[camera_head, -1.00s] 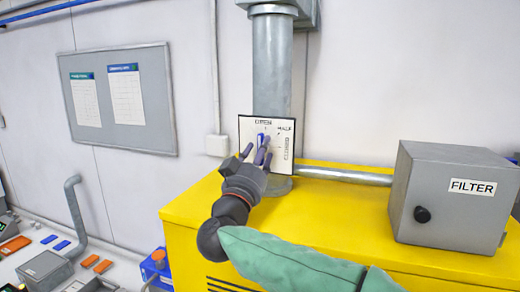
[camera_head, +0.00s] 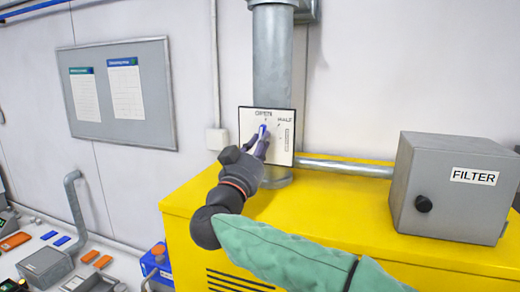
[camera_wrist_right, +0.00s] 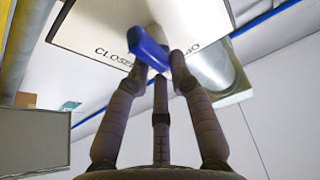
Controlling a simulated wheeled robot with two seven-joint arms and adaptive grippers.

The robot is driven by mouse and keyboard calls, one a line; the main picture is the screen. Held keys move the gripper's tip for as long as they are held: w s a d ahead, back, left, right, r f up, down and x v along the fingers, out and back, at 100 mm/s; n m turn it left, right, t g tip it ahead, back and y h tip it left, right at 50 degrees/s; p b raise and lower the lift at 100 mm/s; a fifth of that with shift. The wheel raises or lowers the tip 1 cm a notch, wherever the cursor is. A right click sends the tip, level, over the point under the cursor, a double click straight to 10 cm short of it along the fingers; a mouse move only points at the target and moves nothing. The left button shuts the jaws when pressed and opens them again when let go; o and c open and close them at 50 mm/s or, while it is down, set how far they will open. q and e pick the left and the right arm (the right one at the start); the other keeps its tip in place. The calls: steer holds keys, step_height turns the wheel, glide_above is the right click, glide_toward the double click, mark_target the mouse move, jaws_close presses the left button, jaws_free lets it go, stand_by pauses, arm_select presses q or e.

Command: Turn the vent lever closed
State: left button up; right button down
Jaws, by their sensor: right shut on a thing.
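The blue vent lever (camera_head: 263,131) sits on a white plate (camera_head: 246,123) fixed to a vertical grey duct (camera_head: 273,60). The plate reads OPEN at the top, HALF at upper right, and has a sideways label on the right. The lever points up, near OPEN. My right gripper (camera_head: 259,143) is shut on the lever from the front and below. In the right wrist view the fingers (camera_wrist_right: 161,72) close around the blue lever (camera_wrist_right: 148,48), beside the word CLOSED on the plate. Part of the lever is hidden by the fingers. My left gripper is not in view.
A notice board (camera_head: 118,125) hangs on the wall at left. Small parts lie on a bench at lower left.

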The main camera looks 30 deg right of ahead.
steer(key=shift+w+a+f+m+g+y+b, duration=0.1)
steer(key=shift+m+g+b, duration=1.1)
steer(key=shift+m, duration=2.15)
steer(key=shift+w+f+m+g+y+b, duration=0.1)
steer(key=shift+m+g+b, duration=1.05)
steer(key=shift+m, duration=2.25)
steer(key=shift+a+f+m+g+y+b, duration=0.1)
steer(key=shift+m+g+b, duration=1.05)
steer(key=shift+m, duration=2.2)
steer(key=shift+g+p, duration=0.4)
steer(key=c, duration=1.1)
jaws_free()
steer(key=shift+r, duration=0.1)
steer(key=v, duration=1.2)
